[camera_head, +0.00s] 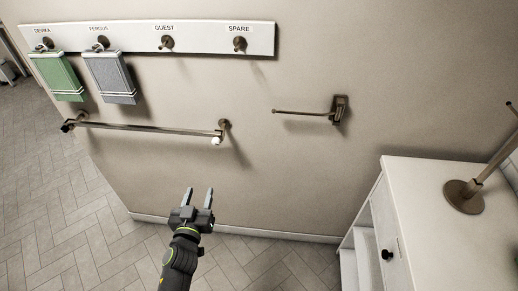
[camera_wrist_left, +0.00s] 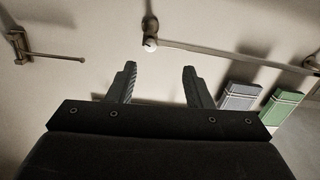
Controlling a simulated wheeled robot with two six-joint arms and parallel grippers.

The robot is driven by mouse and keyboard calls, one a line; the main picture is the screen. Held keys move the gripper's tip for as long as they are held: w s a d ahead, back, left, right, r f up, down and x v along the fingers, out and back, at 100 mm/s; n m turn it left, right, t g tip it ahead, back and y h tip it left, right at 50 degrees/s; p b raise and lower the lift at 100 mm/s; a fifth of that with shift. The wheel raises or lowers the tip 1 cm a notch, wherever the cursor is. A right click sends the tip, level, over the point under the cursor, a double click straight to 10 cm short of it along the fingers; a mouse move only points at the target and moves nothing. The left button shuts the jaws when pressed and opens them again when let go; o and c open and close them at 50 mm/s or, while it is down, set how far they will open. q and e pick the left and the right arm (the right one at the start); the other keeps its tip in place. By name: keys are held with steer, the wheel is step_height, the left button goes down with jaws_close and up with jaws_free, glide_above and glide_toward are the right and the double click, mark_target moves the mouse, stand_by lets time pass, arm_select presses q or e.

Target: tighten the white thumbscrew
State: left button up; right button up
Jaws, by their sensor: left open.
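The white thumbscrew (camera_head: 215,141) is a small round knob under the right end of the metal towel bar (camera_head: 140,128) on the wall. In the left wrist view the white thumbscrew (camera_wrist_left: 150,45) shows above the gap between my fingers, with the bar (camera_wrist_left: 220,53) running right from it. My left gripper (camera_head: 199,190) is open and empty, below the thumbscrew and apart from it. Its two fingers also show in the left wrist view (camera_wrist_left: 159,72). My right gripper is not in view.
A peg board (camera_head: 200,37) holds a green towel (camera_head: 59,76) and a grey towel (camera_head: 109,76); pegs under GUEST and SPARE are bare. A white cabinet (camera_head: 425,200) stands at lower right. Wall around the thumbscrew is clear.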

arm_select(q)
step_height(320, 180, up, 2)
steer(key=d, duration=0.1)
steer(key=b, duration=0.1)
glide_toward(215, 144)
steer(key=shift+t, duration=0.3)
steer(key=w+b, duration=0.1)
steer(key=w, duration=0.1)
steer(key=w+b, duration=0.1)
steer(key=w, duration=0.2)
steer(key=w+b, duration=0.1)
steer(key=w, duration=0.2)
steer(key=shift+f, duration=0.3)
steer(key=shift+w+r, duration=0.1)
steer(key=shift+w, duration=0.45)
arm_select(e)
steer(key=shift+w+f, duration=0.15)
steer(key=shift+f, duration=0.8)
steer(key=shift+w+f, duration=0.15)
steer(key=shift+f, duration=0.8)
arm_select(q)
steer(key=shift+c, duration=0.4)
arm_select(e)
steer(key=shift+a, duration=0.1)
arm_select(q)
steer(key=c, duration=0.9)
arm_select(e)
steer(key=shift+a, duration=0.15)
